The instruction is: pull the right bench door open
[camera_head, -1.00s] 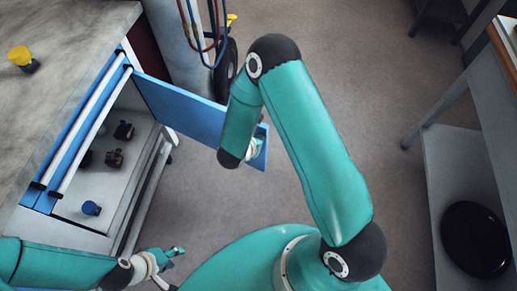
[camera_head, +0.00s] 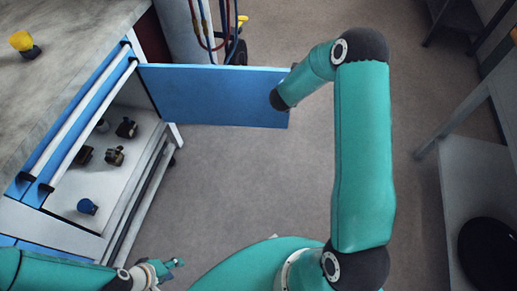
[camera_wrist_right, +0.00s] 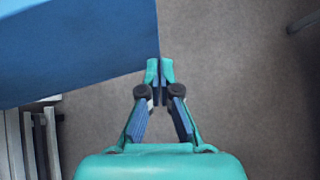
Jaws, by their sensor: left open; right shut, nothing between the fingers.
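The right bench door (camera_head: 215,96) is a flat blue panel. It stands swung wide out from the bench (camera_head: 68,225), hinged near the bench's far corner. In the right wrist view the door (camera_wrist_right: 75,45) fills the upper left. My right gripper (camera_wrist_right: 160,72) is shut and empty, with its fingertips at the door's free edge; I cannot tell whether they touch it. In the head view it is hidden behind the door and my right wrist. My left gripper (camera_head: 176,268) is open and empty, low in front of the bench, away from the door.
The open compartment shows a light shelf with several small dark fittings and a blue-topped one (camera_head: 87,207). A yellow-topped knob (camera_head: 22,43) is on the worktop. Hoses (camera_head: 212,30) hang behind the door. A table (camera_head: 470,170) stands at right. The floor between is clear.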

